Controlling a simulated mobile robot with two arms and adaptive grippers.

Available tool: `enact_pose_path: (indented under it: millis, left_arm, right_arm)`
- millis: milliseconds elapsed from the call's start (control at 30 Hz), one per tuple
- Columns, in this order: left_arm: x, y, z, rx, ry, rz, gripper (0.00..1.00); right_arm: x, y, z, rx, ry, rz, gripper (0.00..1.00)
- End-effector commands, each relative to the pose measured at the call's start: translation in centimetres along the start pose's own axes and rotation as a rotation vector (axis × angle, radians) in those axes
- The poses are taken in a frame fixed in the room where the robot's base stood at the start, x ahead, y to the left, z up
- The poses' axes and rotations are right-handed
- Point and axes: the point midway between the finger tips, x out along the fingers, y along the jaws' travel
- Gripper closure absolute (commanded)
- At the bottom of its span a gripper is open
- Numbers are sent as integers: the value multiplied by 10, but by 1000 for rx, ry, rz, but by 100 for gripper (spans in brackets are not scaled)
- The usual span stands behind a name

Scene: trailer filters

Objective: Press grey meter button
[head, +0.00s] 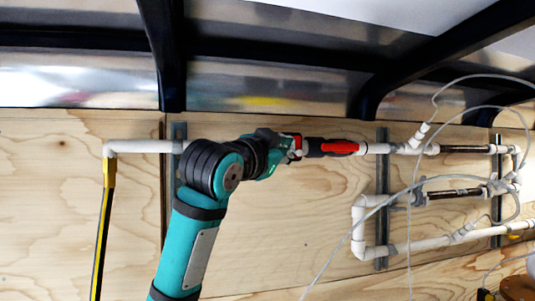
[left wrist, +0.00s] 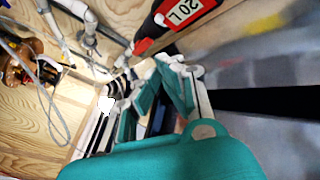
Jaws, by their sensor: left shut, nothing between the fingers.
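My left gripper (head: 296,148) reaches up to the pipe run on the wooden wall in the head view. Its fingers are shut with nothing between them, close to the near end of a black and red cylinder (head: 338,147) in line with the white pipe. I cannot tell whether they touch it. In the left wrist view the teal fingers of the left gripper (left wrist: 166,72) point toward the pipes, below the black cylinder with a red "20 L" label (left wrist: 182,12). I cannot make out a grey meter or its button for certain. My right gripper is not in view.
White pipes (head: 430,243) and a lower dark pipe section (head: 455,193) run along the wall at right. Loose grey hoses (head: 412,187) hang in front of them. A yellow and black pole (head: 103,235) stands at left. Dark beams (head: 445,55) cross overhead.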

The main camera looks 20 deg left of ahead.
Motion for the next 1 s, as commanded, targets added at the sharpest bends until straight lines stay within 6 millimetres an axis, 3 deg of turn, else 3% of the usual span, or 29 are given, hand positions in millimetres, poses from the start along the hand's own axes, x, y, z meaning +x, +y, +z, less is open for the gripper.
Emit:
enact_pose_path:
  millis: [467, 900, 1000]
  left_arm:
    - [4, -4, 2, 0, -1, 0, 100]
    - [44, -35, 30, -2, -3, -2, 100]
    - [52, -39, 37, 0, -1, -1, 100]
  right_arm:
    - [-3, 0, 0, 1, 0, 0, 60]
    - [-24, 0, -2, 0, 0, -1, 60]
    - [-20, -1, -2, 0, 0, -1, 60]
